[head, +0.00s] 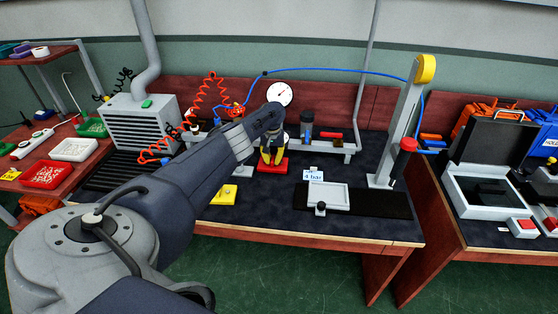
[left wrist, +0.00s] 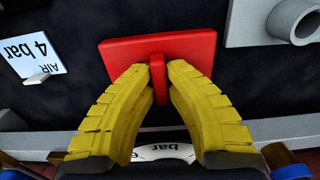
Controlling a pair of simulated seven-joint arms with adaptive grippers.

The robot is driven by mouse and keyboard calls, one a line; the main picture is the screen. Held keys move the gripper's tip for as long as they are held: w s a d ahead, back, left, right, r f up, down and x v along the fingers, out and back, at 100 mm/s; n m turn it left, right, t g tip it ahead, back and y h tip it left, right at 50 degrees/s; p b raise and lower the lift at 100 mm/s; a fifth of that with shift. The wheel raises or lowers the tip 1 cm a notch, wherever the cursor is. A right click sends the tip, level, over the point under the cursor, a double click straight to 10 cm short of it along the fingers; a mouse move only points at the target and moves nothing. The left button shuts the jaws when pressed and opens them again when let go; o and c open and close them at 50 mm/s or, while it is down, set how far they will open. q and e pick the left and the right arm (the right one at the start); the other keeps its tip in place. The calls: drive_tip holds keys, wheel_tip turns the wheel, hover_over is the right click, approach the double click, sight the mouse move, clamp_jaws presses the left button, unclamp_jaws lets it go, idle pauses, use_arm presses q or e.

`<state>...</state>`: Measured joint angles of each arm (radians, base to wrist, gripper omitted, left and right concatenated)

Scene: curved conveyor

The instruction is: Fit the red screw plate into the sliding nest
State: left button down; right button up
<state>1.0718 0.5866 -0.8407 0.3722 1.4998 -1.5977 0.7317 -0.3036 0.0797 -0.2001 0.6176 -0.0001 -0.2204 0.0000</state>
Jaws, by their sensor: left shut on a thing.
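The red screw plate (head: 278,167) is near the back middle of the bench. My left gripper (head: 268,157) is above it, its yellow fingers shut on the plate's raised red grip; in the left wrist view the fingertips (left wrist: 158,72) pinch this grip and the flat red plate (left wrist: 122,54) spreads beyond them. I cannot tell whether the plate touches the bench. The sliding nest (head: 341,193), a pale framed tray with a black knob in front, lies to the right on a dark track (head: 385,204). It looks empty. My right gripper is out of view.
A "4 bar" card (head: 313,176) stands just behind the nest. A yellow plate (head: 223,195) lies front left of the red one. A grey rail with a gauge (head: 280,93) runs behind. A lever post (head: 403,125) stands right of the nest.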

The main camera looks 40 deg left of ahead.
sight(273, 158)
use_arm(q)
drive_tip(key=shift+f, duration=0.1)
drive_tip(key=c, duration=1.5)
unclamp_jaws()
drive_tip(key=shift+o, duration=0.2)
wheel_tip(273, 158, up, 12)
drive_tip(key=shift+f, duration=0.15)
drive_tip(key=shift+r, duration=0.25)
drive_tip(key=shift+c, duration=0.9)
